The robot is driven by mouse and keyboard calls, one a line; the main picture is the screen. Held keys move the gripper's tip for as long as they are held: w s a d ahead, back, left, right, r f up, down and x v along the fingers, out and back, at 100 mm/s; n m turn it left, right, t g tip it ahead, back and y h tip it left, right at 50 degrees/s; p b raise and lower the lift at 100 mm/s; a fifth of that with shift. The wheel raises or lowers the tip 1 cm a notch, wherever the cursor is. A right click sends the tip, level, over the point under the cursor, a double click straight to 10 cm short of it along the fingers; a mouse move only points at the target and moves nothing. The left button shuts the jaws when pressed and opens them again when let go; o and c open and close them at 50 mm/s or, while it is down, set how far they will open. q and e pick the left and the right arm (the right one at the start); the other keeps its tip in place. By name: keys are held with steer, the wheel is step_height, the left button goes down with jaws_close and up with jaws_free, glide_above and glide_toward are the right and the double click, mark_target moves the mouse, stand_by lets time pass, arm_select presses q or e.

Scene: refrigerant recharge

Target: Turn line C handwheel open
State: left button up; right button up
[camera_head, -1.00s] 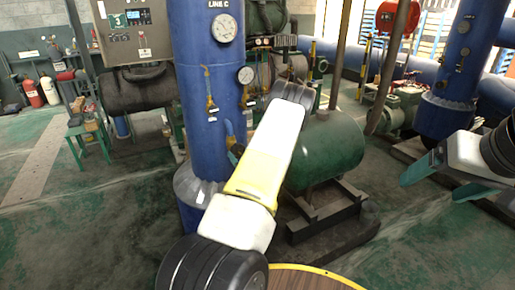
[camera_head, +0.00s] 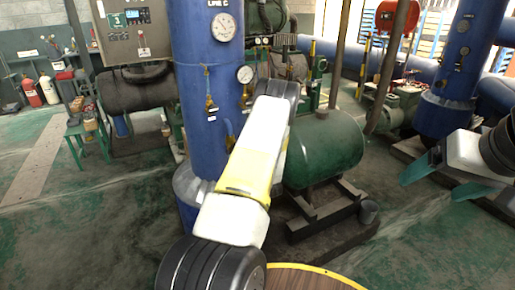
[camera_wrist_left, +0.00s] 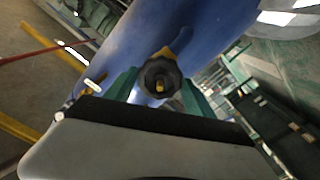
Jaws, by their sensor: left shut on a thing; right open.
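In the left wrist view a dark round handwheel (camera_wrist_left: 153,70) with a yellow centre stands out from the blue pipe. My left gripper (camera_wrist_left: 160,90) has its green fingers on both sides of the handwheel and is shut on it. In the head view my left arm hides this gripper and the handwheel. My right gripper (camera_head: 437,178) is open and empty at the right, away from the column.
A green tank (camera_head: 325,150) on a dark base stands right of the column. A round wooden top (camera_head: 305,278) with a yellow rim is at the bottom.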

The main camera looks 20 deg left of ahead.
arm_select(q)
steer(key=shift+d+n, duration=0.1)
steer(key=shift+n, duration=0.8)
steer(key=n, duration=0.4)
steer(key=n, duration=0.2)
steer(key=shift+n, duration=0.4)
steer(key=o, duration=1.5)
steer(key=shift+c, duration=0.2)
steer(key=v, duration=0.7)
steer(key=shift+r, duration=0.1)
